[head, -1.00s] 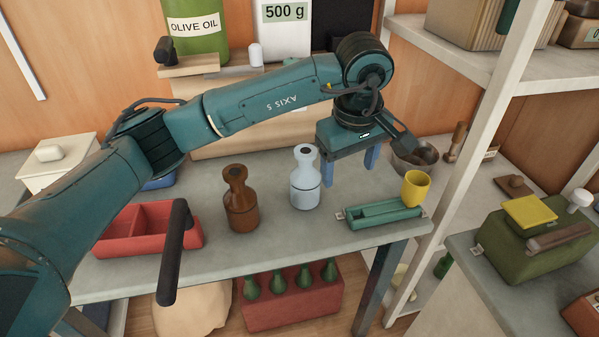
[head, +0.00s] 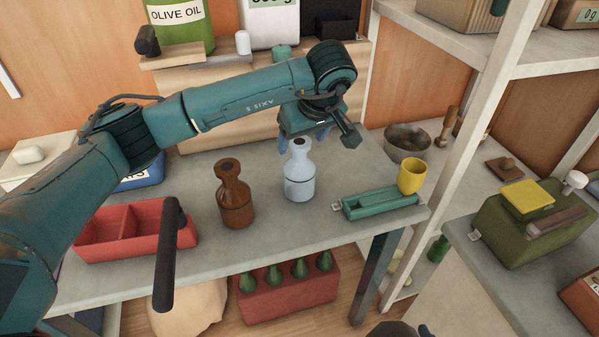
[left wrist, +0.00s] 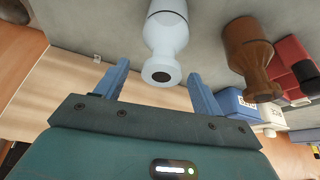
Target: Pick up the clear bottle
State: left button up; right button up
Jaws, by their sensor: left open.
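The clear bottle (head: 299,177), pale blue-white with a dark mouth, stands upright on the grey table. My left gripper (head: 304,138) is just behind the bottle's neck in the head view, its blue fingers partly hidden by the bottle. In the left wrist view the bottle (left wrist: 166,42) shows beyond and between the two spread fingers of the gripper (left wrist: 158,82), its mouth toward the palm. The gripper is open and holds nothing. A dark shape at the bottom edge of the head view may be part of my right arm; no right gripper shows.
A brown bottle (head: 234,197) stands left of the clear one; it shows also in the left wrist view (left wrist: 249,55). A red divided tray (head: 135,247) is further left. A green tray (head: 380,204) and a yellow cup (head: 411,176) are right. A metal bowl (head: 407,145) stands behind.

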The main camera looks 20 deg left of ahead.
aim_at(299, 169)
pick_arm(q)
jog(key=x, duration=0.4)
jog(key=shift+a+f, duration=0.1)
jog(key=shift+a, duration=0.05)
jog(key=shift+c, duration=0.2)
grip_shut()
dwell(0.4)
